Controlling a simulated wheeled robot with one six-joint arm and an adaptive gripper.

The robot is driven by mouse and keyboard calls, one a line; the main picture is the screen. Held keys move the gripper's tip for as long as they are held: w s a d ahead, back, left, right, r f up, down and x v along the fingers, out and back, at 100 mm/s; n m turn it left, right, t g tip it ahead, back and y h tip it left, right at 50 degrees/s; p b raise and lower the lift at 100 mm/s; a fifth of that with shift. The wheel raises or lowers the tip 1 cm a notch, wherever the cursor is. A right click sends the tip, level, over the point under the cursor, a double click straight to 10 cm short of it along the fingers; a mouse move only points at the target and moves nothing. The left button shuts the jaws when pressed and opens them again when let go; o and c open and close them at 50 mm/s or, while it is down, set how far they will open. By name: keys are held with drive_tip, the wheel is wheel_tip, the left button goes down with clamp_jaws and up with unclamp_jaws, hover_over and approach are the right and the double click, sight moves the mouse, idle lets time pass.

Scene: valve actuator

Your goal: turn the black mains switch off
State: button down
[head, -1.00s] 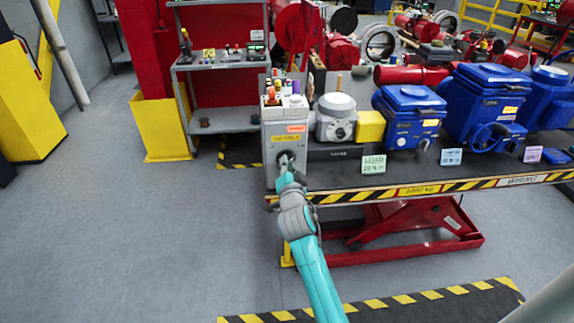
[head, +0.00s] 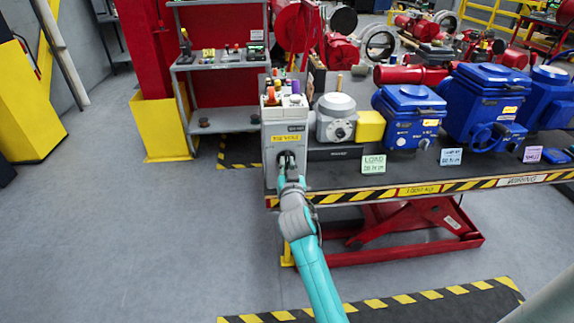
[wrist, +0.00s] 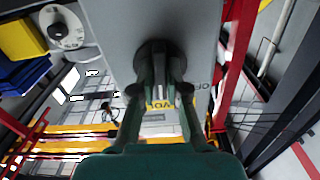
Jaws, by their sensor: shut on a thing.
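The black mains switch (wrist: 152,48) is a round dark knob on the face of a grey control box (head: 271,152). In the wrist view its round base shows just beyond my fingertips. My gripper (wrist: 160,78) is shut on it, one finger on each side. In the head view my gripper (head: 288,168) reaches the lower front of the box and mostly hides the switch. A small display strip (head: 296,128) on the box front looks grey. Off lettering by the switch is partly hidden in the wrist view.
A yellow-based red column (head: 160,128) stands left. Floor at left is clear.

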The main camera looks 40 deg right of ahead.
drive_tip(key=n, duration=0.4)
drive_tip(key=shift+n, duration=2.8)
drive_tip(key=c, duration=1.2)
unclamp_jaws()
drive_tip(key=v, duration=1.2)
